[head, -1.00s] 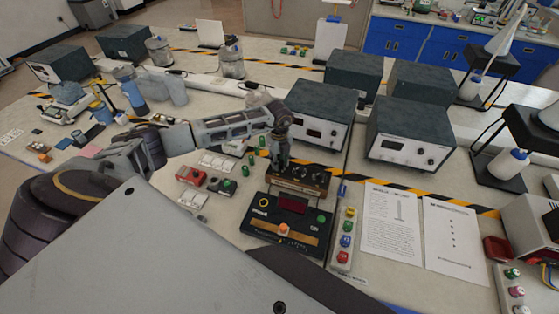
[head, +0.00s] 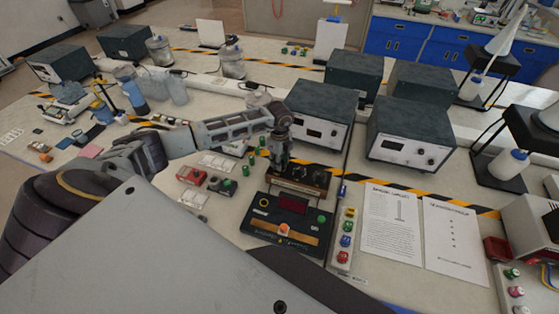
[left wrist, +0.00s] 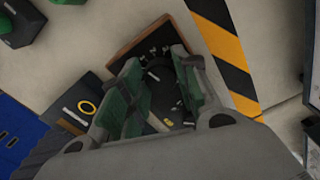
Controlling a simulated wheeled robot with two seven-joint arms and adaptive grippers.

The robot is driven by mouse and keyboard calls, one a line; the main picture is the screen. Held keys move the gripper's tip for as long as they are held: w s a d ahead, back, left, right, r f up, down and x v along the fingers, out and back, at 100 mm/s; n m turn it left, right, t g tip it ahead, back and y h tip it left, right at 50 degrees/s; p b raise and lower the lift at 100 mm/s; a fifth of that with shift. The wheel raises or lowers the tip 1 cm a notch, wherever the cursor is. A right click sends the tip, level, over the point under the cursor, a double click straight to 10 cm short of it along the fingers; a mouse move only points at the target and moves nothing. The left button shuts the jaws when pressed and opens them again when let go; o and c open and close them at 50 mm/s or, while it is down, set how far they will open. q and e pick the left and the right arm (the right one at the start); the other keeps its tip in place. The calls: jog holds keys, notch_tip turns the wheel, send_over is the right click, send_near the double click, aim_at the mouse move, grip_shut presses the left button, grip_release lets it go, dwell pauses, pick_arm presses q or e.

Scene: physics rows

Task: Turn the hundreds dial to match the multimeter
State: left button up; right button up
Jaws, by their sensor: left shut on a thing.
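A wooden-edged dial box with a dark face (head: 309,185) stands behind the black multimeter (head: 305,225), which has a small dark red display. My left gripper (head: 278,168) reaches down over the left end of the box. In the left wrist view its two green-padded fingers (left wrist: 165,95) straddle a dark dial (left wrist: 158,72) with white markings around it. They are shut on this leftmost dial, taken as the hundreds dial. The fingers hide part of its knob and scale. Other dials show to the right in the head view. The display digits are too small to read. My right gripper is not in view.
A strip with coloured buttons (head: 346,228) stands right of the multimeter, beside printed sheets (head: 391,222). Small red and green components (head: 190,175) lie to the left. Grey instrument boxes (head: 318,110) stand behind a yellow-black tape line.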

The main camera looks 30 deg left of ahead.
pick_arm(q)
jog(key=shift+w+a+r, duration=0.1)
jog(key=o, duration=1)
jog(key=shift+r, duration=6)
jog(key=shift+f, duration=0.1)
